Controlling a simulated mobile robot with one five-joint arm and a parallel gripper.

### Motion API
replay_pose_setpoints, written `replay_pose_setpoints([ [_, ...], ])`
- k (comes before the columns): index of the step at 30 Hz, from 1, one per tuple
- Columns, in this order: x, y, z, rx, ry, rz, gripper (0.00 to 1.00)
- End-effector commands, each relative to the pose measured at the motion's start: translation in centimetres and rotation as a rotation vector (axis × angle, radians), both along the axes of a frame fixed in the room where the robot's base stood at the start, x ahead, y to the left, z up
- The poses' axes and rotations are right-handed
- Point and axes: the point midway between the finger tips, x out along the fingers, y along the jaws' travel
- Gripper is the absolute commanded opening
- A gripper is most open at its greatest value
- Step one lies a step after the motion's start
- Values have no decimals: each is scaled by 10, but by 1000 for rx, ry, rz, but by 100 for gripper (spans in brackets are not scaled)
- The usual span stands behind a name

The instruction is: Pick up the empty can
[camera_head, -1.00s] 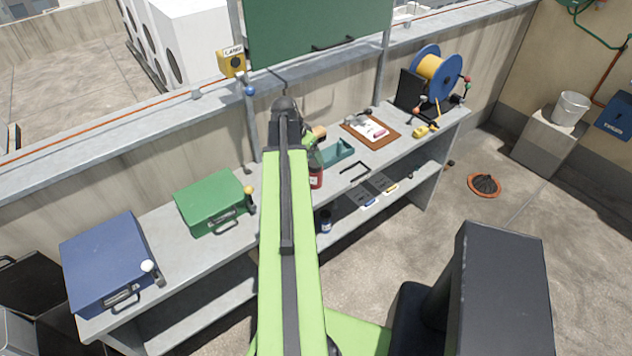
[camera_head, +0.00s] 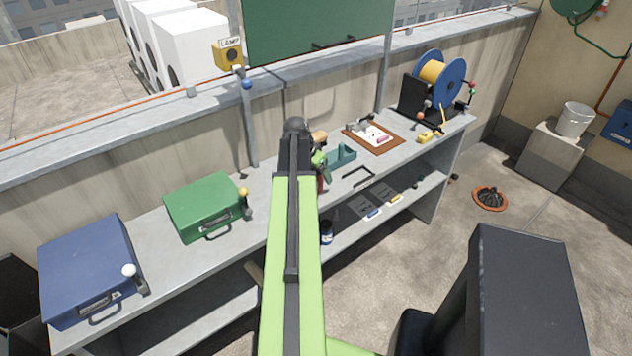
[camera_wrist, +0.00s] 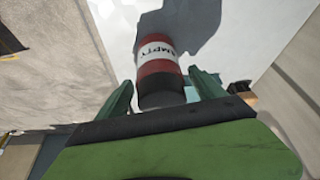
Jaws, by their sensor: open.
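The empty can (camera_wrist: 158,50) is red with a white band lettered "EMPTY" in the wrist view. It lies straight ahead of my gripper (camera_wrist: 160,82), with its dark near end between the two green fingers. The fingers are open, one on each side; I cannot tell whether either touches the can. In the head view my arm hides most of the can, and only a red sliver (camera_head: 321,184) shows below my gripper's green fingers, over the grey bench (camera_head: 160,268).
A green case (camera_head: 205,200) and a blue case (camera_head: 85,262) lie left on the bench. A teal tray (camera_head: 342,155), a clipboard (camera_head: 390,146) and a cable reel (camera_head: 440,80) are to the right. A dark blue jar (camera_head: 326,233) stands on the lower shelf.

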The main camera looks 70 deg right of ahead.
Motion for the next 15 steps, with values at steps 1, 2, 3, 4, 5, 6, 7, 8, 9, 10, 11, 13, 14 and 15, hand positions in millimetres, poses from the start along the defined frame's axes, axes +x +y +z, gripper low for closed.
replay_pose_setpoints([
  [1, 0, 0, 1, 0, 0, 0, 79],
  [2, 0, 0, 1, 0, 0, 0, 75],
  [3, 0, 0, 1, 0, 0, 0, 69],
  [4, 0, 0, 1, 0, 0, -1, 65],
  [5, 0, 0, 1, 0, 0, -1, 62],
  [6, 0, 0, 1, 0, 0, -1, 56],
  [7, 0, 0, 1, 0, 0, -1, 52],
  [8, 0, 0, 1, 0, 0, -1, 48],
  [9, 0, 0, 1, 0, 0, -1, 43],
  [10, 0, 0, 1, 0, 0, -1, 39],
  [11, 0, 0, 1, 0, 0, -1, 35],
  [13, 0, 0, 1, 0, 0, -1, 26],
  [14, 0, 0, 1, 0, 0, -1, 22],
  [15, -1, 0, 1, 0, 0, -1, 17],
])
